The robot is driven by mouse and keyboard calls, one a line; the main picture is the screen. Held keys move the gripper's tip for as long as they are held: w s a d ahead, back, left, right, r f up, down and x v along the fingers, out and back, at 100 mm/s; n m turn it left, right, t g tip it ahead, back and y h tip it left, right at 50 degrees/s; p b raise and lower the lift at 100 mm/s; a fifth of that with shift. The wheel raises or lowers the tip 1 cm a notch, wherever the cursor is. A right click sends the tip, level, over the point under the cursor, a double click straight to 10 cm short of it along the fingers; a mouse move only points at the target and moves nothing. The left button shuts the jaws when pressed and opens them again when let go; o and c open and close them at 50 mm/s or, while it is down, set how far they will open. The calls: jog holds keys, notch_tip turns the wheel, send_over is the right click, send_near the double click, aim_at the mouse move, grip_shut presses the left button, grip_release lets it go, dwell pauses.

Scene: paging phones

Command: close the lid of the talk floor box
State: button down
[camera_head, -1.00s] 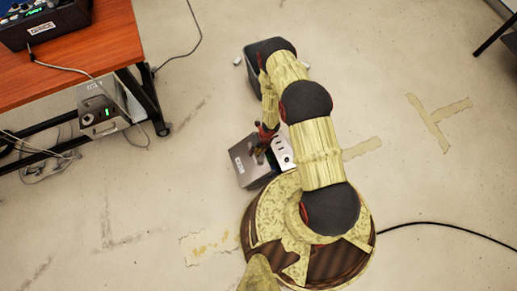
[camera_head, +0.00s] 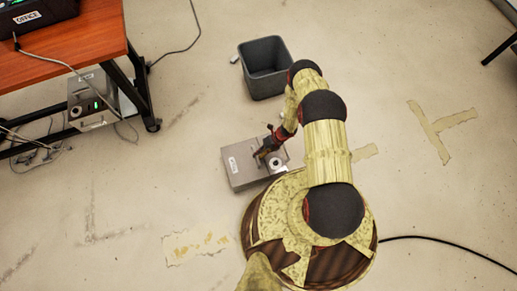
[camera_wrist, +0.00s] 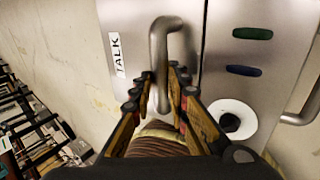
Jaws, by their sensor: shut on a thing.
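The talk floor box (camera_head: 237,165) is a grey metal box on the floor, left of my base in the head view. In the wrist view its grey lid (camera_wrist: 136,35) carries a "TALK" label and a bent metal handle (camera_wrist: 165,32). A panel (camera_wrist: 250,75) with a green button, a blue button and a white round dial shows right of the lid, past a seam. My gripper (camera_wrist: 163,83) is shut on the handle, a finger on either side; it also shows over the box in the head view (camera_head: 263,153). My arm hides part of the panel there. How far the lid stands open is unclear.
A dark open bin (camera_head: 266,84) stands beyond the box. An orange table (camera_head: 80,48) with an office unit is at upper left, with another grey box (camera_head: 91,104) beneath it and loose cables. The floor left of the talk box is clear.

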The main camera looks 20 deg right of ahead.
jog(key=shift+d+f, duration=0.35)
jog(key=shift+f, duration=0.2)
jog(key=shift+d+f, duration=0.3)
jog(key=shift+f, duration=0.25)
jog(key=c, duration=1.7)
grip_release()
jog(key=shift+c, duration=0.2)
jog(key=shift+r, duration=0.1)
